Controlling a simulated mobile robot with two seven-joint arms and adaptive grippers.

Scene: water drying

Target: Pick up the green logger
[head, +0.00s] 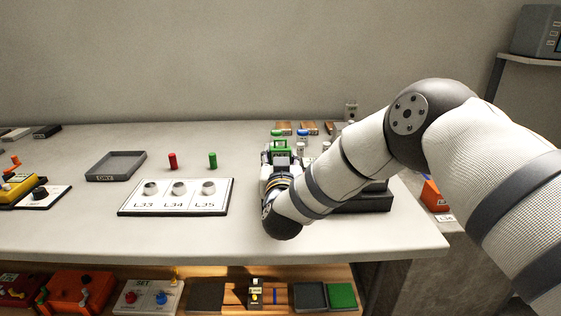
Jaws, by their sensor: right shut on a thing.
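My right arm comes in from the right and reaches over the white table. My right gripper (279,157) is shut on a green boxy thing, the green logger (281,146), at the table's right part. The logger shows just beyond the wrist; its lower part is hidden by the gripper, and I cannot tell whether it touches what is under it. My left gripper is not in view.
A board (178,210) marked L33, L34, L35 carries three round holders. Behind it stand a red cylinder (173,160) and a green cylinder (212,160). A grey tray (117,178) marked DRY lies left. Small vials and a dark block (362,203) surround my right wrist.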

